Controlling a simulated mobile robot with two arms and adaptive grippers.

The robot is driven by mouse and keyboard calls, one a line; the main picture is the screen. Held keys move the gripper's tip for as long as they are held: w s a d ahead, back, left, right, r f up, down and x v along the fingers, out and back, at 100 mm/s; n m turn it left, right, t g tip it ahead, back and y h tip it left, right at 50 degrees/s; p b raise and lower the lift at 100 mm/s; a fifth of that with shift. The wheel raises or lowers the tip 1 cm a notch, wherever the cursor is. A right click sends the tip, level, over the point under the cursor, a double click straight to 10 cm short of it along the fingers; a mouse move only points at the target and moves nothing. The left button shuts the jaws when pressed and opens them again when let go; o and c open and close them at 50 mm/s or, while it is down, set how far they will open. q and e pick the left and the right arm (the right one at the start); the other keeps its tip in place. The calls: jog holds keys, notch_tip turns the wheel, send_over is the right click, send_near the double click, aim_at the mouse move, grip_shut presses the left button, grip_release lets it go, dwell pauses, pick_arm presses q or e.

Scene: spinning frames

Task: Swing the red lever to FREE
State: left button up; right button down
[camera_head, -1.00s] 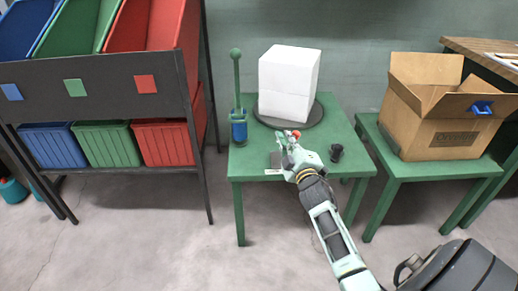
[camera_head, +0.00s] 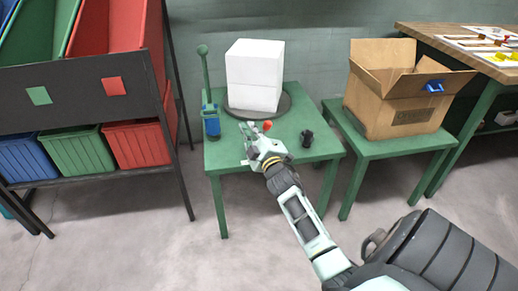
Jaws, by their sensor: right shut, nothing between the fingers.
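The red lever shows only as a small red knob (camera_head: 267,125) on the green table (camera_head: 214,155). My right gripper (camera_head: 245,132) is over the table's front half, just left of the knob, shut and empty. Whether it touches the lever I cannot tell. The lever's base and any FREE marking are hidden or too small to read. A white two-part block (camera_head: 254,75) stands on a dark round turntable (camera_head: 285,104) behind the gripper. My left gripper is not in view.
A green post with a blue part (camera_head: 211,118) stands at the table's left. A small black object (camera_head: 307,138) is right of my gripper. An open cardboard box (camera_head: 395,105) sits on another green table. A rack of coloured bins (camera_head: 80,150) is at the left.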

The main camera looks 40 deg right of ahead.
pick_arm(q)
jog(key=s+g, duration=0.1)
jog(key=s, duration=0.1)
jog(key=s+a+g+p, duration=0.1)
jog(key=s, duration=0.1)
pick_arm(e)
jog(key=v, duration=1)
jog(key=shift+f, duration=0.1)
